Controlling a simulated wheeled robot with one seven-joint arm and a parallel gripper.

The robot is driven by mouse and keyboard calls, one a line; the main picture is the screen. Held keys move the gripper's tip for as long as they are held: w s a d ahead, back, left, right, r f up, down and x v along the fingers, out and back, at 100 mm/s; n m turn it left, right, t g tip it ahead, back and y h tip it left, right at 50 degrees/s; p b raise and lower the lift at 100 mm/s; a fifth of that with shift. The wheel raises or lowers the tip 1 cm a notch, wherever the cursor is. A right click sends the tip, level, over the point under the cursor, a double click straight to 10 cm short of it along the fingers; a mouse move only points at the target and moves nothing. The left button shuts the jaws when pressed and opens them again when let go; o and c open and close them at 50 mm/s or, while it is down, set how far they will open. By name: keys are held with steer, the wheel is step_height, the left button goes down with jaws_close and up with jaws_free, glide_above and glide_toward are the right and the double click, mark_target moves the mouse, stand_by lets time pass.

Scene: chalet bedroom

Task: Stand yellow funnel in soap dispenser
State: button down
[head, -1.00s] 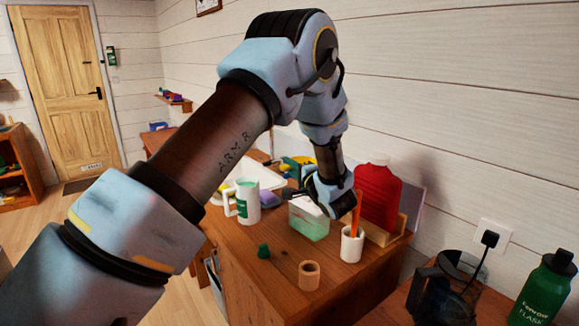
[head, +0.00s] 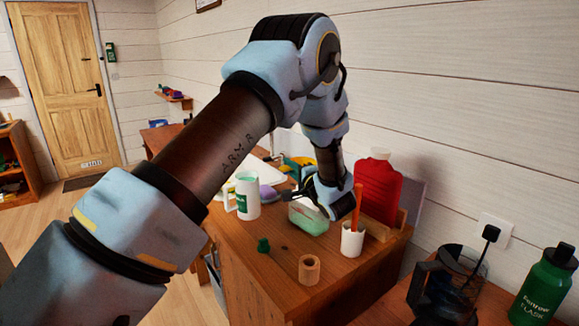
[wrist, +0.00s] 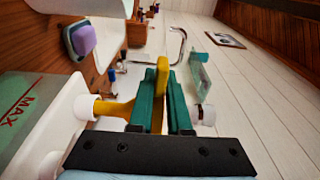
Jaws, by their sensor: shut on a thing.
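The soap dispenser (head: 308,221) is a translucent container with green liquid, standing on the wooden table below my gripper (head: 316,198). In the wrist view, its clear wall shows a red MAX mark over green liquid (wrist: 22,103), with a white neck (wrist: 84,107). My gripper (wrist: 162,100) is shut on the yellow funnel (wrist: 161,75), between its teal fingers. The funnel's narrow end points toward the table and meets the white neck; how deep it sits is hidden. The head view hides the funnel behind my gripper.
A white mug (head: 245,195) stands left of the dispenser. A white cup (head: 352,240) with an orange stick is close on the right, before a red bottle (head: 378,190). A green piece (head: 263,245) and wooden ring (head: 309,269) lie in front. The wall is behind.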

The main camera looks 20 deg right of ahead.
steer(key=shift+f+b, duration=0.35)
steer(key=shift+f, duration=0.45)
steer(key=c, duration=0.8)
jaws_free()
steer(key=s+b, duration=0.1)
steer(key=s, duration=0.2)
steer(key=s+b, duration=0.1)
steer(key=s, duration=0.3)
steer(key=s+b, duration=0.1)
steer(key=s, duration=0.2)
steer(key=shift+s+d, duration=0.3)
steer(key=shift+s, duration=0.25)
